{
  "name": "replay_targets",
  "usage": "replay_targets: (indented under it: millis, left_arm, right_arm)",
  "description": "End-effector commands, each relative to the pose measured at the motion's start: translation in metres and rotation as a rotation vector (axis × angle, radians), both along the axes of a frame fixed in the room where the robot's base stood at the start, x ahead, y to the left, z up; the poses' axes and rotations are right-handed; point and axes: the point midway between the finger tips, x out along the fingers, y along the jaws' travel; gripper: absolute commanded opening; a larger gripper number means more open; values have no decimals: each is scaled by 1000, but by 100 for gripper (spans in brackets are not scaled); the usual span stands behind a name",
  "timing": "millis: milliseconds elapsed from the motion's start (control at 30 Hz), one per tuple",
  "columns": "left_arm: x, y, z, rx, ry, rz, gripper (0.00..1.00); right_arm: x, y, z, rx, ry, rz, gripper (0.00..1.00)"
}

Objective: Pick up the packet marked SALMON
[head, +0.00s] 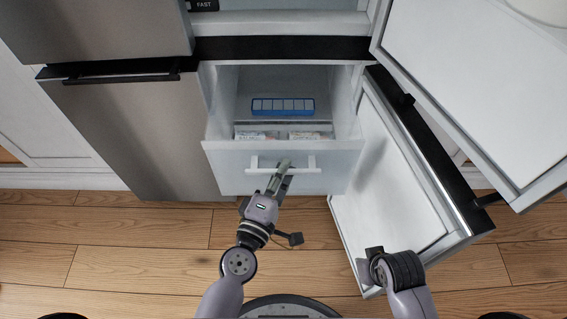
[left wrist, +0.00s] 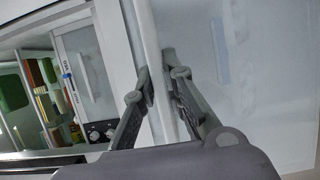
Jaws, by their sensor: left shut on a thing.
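Two flat packets lie side by side in the open freezer drawer (head: 225,157): a left packet (head: 257,135) and a right packet (head: 305,136). Both are partly hidden behind the drawer front, and their print is too small to read surely. My left gripper (head: 283,168) is shut on the drawer's white handle (head: 308,167), near its middle. In the left wrist view the fingers (left wrist: 162,85) close around the pale handle bar (left wrist: 150,50). My right arm shows at the lower right, but its fingers do not show.
A blue ice tray (head: 283,106) lies further back in the drawer. The lower freezer door (head: 385,185) stands open to the right, with another open door (head: 480,80) above it. A closed steel door (head: 135,135) is on the left. The wooden floor (head: 120,240) in front is clear.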

Motion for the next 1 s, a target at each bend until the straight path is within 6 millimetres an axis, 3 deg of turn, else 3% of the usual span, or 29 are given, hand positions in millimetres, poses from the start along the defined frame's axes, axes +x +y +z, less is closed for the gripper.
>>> replay_targets:
  millis: [133,167,467,767,1000]
  left_arm:
    - [-2,-2,-3,-1,9,-7,0]
    - [-2,-2,-3,-1,9,-7,12]
    - [-1,-2,-2,0,5,-5,32]
    - [-2,-1,-2,1,4,-4,32]
    - [-30,10,-3,5,7,-8,32]
  right_arm:
    - [-1,0,0,0,1,0,0]
    - [-1,0,-1,0,2,0,0]
    - [-4,-1,-4,-2,13,-1,0]
    - [-6,-2,-6,-6,18,2,0]
    - [-4,-2,-5,-4,14,1,0]
